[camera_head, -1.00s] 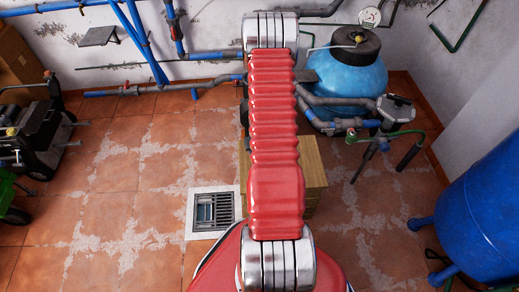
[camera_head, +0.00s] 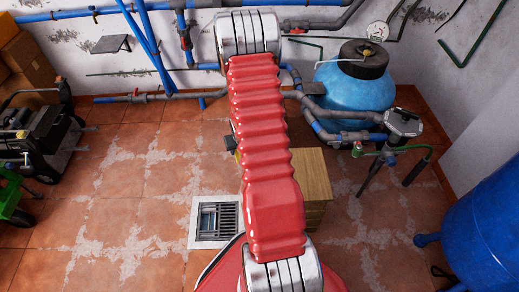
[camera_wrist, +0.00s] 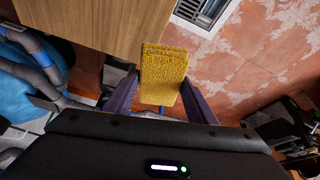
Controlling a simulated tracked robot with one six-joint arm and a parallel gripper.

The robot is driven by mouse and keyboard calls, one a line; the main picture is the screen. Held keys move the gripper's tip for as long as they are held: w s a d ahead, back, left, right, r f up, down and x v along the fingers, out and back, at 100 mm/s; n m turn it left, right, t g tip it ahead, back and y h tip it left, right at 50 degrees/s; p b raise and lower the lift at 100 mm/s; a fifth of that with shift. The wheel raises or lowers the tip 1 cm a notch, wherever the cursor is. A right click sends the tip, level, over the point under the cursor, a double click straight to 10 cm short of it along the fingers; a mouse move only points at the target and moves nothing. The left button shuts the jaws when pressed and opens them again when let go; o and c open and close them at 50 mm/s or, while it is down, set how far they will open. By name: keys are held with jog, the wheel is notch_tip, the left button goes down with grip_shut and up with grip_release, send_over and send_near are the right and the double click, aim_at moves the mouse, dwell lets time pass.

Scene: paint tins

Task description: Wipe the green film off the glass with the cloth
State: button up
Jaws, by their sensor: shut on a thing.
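The yellow, rough-textured cloth (camera_wrist: 163,72) is folded into a thick pad in the wrist view. My gripper (camera_wrist: 158,98) is shut on it, with one dark finger on each side, and the cloth sticks out past the fingertips. In the head view my red arm covers most of the gripper; only a small dark part shows at the arm's left edge. I cannot make out the glass or any green film in either view.
A wooden cabinet (camera_head: 313,175) stands behind my arm; its wooden top (camera_wrist: 95,18) is close in the wrist view. A floor drain (camera_head: 216,221) lies left of it. A blue tank with pipes (camera_head: 352,90) stands at the back right. The tiled floor at left is mostly clear.

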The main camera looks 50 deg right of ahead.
jog(key=w+a+r+n, duration=0.2)
jog(key=w+a+r, duration=0.6)
jog(key=a, duration=0.2)
jog(key=w+a+r+n+y, duration=0.1)
jog(key=a+r, duration=0.4)
jog(key=a, duration=0.3)
jog(key=w+a+r+n+y, duration=0.1)
jog(key=a+r+n, duration=0.1)
jog(key=a+r, duration=0.4)
jog(key=w+a+r+n+t, duration=0.1)
jog(key=a+r, duration=0.5)
jog(key=a, duration=0.6)
jog(key=shift+w+n+y, duration=0.4)
jog(key=shift+w, duration=0.15)
jog(key=shift+f, duration=0.1)
